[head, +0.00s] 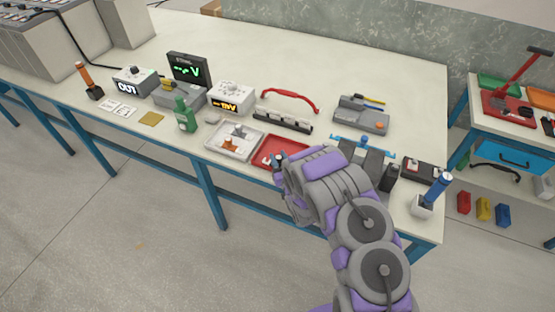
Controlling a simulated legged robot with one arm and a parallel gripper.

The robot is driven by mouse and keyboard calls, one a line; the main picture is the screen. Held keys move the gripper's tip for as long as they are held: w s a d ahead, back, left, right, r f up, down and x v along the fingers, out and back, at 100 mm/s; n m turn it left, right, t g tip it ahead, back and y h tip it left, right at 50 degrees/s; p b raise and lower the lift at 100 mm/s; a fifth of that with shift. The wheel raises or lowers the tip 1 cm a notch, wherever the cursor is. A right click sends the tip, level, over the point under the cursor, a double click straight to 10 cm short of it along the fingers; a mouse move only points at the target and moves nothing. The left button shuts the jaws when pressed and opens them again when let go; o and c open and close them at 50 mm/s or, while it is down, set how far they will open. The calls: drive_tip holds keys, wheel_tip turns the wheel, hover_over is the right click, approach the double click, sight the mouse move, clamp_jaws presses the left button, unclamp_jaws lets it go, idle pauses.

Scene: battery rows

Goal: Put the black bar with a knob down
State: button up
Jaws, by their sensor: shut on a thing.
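My gripper (279,164) is at the end of the purple and grey arm, at the near edge of the red tray (281,149) on the long workbench. It is shut on the black bar with a knob, which is mostly hidden by the fingers and wrist; only a small dark bit shows at the fingertips. I cannot tell whether the bar touches the tray or bench.
Left of the red tray is a light tray (258,140) with small parts. A blue-handled grey block (360,157) is to the right. The bench's back (330,65) is clear.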

drive_tip(key=shift+a+r, duration=0.1)
drive_tip(key=shift+a, duration=0.25)
drive_tip(key=shift+a+f, duration=0.5)
drive_tip(key=shift+a, duration=0.4)
drive_tip(key=shift+d+f, duration=0.1)
drive_tip(key=shift+d, duration=0.6)
drive_tip(key=o, duration=0.8)
drive_tip(key=shift+d, duration=0.2)
drive_tip(key=o, duration=0.3)
drive_tip(key=shift+a, duration=0.2)
drive_tip(key=shift+s+a, duration=0.1)
drive_tip(key=shift+a, duration=0.2)
